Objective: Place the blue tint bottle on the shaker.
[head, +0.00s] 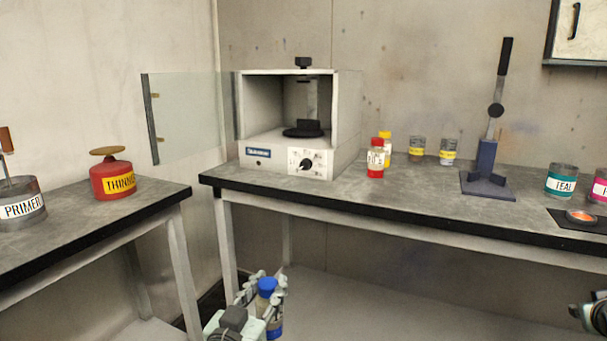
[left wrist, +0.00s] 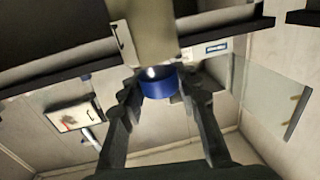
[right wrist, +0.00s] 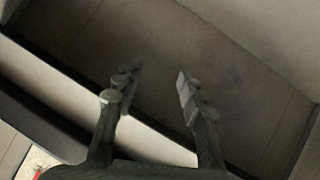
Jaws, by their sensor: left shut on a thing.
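The blue tint bottle (head: 267,287), with a blue cap, is upright in my left gripper (head: 262,296), below and in front of the bench edge in the head view. The left wrist view shows its blue cap (left wrist: 158,86) between the two fingers. The shaker is a white box (head: 345,120) on the bench, open at the front, with a round black platform (head: 303,130) inside that looks empty. Its clear door (head: 188,115) stands swung open to the left. My right gripper (right wrist: 155,95) is open and empty; only part of it shows at the head view's lower right (head: 594,313).
A red bottle (head: 375,160) and a yellow-capped bottle (head: 385,137) stand right of the shaker. Tins and a dark press-like stand (head: 487,165) are further right. The left bench holds a red thinner can (head: 112,182) and a primer tin (head: 20,208). The bench's front edge (head: 330,200) lies between bottle and shaker.

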